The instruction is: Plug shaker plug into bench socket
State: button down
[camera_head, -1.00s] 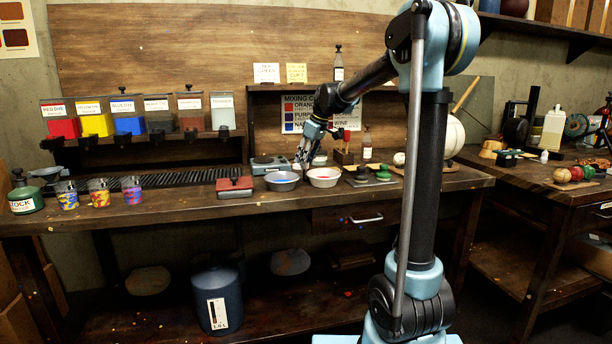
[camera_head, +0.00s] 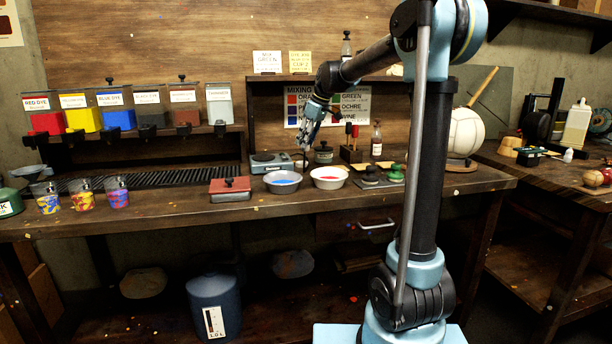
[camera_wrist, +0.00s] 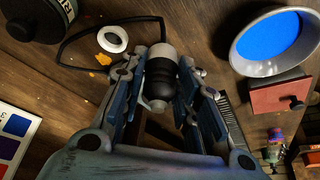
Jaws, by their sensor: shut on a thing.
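My gripper (camera_head: 309,126) is above the back of the bench, behind the two bowls. A black cable (camera_wrist: 72,42) loops near the plug. A white ring (camera_wrist: 113,39) lies on the wood close to the plug; I cannot tell whether it is the bench socket. The plug looks apart from the ring. In the head view the plug is too small to make out.
A blue-filled bowl (camera_head: 282,182) and a red-filled bowl (camera_head: 329,178) stand below my gripper. A dark jar (camera_head: 323,153), a grey device (camera_head: 270,162) and a bottle (camera_head: 376,140) stand nearby.

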jog(key=shift+f, duration=4.65)
jog(key=shift+f, duration=0.15)
jog(key=c, duration=1.2)
grip_release()
